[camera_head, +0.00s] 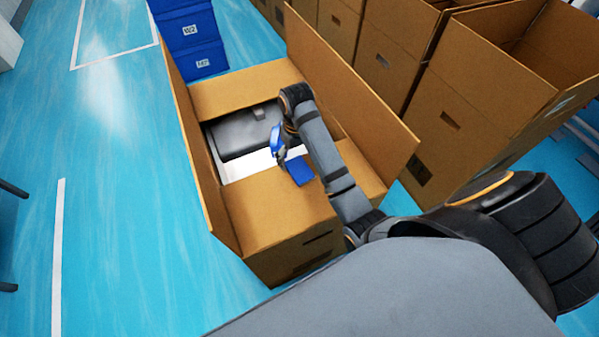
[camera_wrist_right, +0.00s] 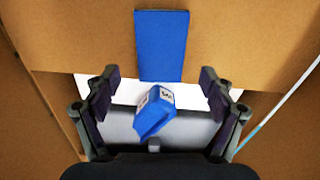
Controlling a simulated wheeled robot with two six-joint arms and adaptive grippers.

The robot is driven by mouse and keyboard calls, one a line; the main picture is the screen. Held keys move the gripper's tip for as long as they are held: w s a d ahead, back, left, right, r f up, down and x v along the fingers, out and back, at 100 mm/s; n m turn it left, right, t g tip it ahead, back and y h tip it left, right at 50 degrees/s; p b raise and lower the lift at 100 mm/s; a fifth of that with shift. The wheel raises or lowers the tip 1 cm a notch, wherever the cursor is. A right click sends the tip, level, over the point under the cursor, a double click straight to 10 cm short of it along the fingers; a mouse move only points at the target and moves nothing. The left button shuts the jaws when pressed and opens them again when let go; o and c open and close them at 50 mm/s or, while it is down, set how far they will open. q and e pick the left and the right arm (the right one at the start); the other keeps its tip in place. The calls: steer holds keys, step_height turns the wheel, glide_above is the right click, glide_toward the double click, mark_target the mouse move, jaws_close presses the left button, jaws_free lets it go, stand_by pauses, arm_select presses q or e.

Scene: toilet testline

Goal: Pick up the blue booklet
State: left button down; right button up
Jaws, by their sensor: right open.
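A flat blue rectangle, which I take as the blue booklet (camera_head: 299,171), lies at the near inner edge of the open cardboard box (camera_head: 265,212). In the right wrist view the booklet (camera_wrist_right: 162,45) lies partly over brown cardboard and a white sheet, beyond the fingers. My right gripper (camera_head: 284,156) is inside the box beside the booklet, partly hidden by its own arm. In the right wrist view the right gripper (camera_wrist_right: 160,88) is open, its fingers apart. A second blue piece with white labels (camera_wrist_right: 155,112) shows between them; I cannot tell its distance. My left gripper is not in view.
A dark grey toilet part (camera_head: 245,132) and a white sheet (camera_head: 247,163) are in the box. Raised cardboard flaps (camera_head: 345,85) flank it. Blue bins (camera_head: 190,35) stand behind, and more cardboard boxes (camera_head: 470,110) to the right. The floor at left is mostly clear.

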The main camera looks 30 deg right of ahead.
mark_target(297, 166)
step_height(297, 166, down, 3)
steer(key=shift+w+f, duration=0.1)
steer(key=shift+f, duration=0.05)
steer(key=shift+c, duration=0.5)
steer(key=c, duration=1.3)
steer(key=shift+o, duration=0.2)
steer(key=shift+r, duration=0.2)
